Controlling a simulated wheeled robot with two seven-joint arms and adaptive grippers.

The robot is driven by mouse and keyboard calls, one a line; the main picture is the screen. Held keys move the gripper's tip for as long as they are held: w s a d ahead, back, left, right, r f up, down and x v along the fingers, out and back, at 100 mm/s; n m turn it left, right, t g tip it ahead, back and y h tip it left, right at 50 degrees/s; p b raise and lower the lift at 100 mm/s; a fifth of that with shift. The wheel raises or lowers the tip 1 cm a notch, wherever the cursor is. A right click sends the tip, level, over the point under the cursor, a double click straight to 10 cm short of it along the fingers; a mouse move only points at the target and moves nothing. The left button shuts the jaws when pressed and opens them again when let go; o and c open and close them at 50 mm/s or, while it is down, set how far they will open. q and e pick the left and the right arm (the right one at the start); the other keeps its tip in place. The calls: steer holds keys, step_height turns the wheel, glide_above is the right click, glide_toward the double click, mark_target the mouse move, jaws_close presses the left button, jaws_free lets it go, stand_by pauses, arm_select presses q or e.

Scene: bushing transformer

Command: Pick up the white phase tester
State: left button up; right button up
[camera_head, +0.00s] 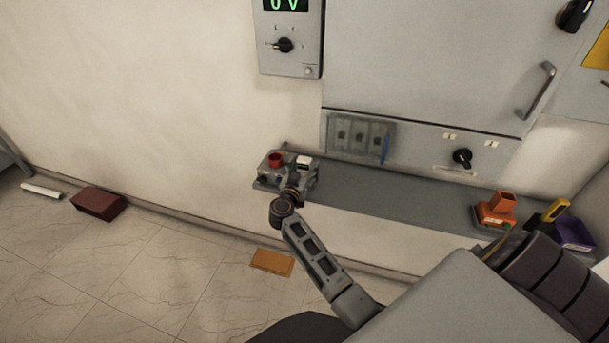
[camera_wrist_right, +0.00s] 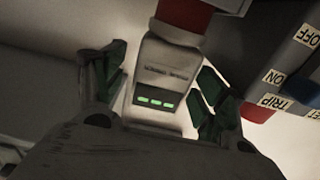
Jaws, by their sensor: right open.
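The white phase tester (camera_wrist_right: 163,80) shows in the right wrist view, with a red end at the top and a small dark display with green segments. My right gripper (camera_wrist_right: 160,88) is open, with its green-padded fingers on either side of the tester. A gap shows at the left finger; the right finger is very close, and I cannot tell whether it touches. In the head view my right gripper (camera_head: 291,178) is at the left end of the grey shelf and partly covers what is there. My left gripper is in neither view.
The grey shelf (camera_head: 400,204) runs under a wall cabinet (camera_head: 420,60). An orange device (camera_head: 496,210) stands at its right end. A dark box with ON, OFF and TRIP labels (camera_wrist_right: 285,70) is close right of the gripper. A brown block (camera_head: 98,203) lies on the floor.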

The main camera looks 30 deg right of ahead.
steer(key=shift+w+d, duration=0.2)
steer(key=shift+d, duration=0.05)
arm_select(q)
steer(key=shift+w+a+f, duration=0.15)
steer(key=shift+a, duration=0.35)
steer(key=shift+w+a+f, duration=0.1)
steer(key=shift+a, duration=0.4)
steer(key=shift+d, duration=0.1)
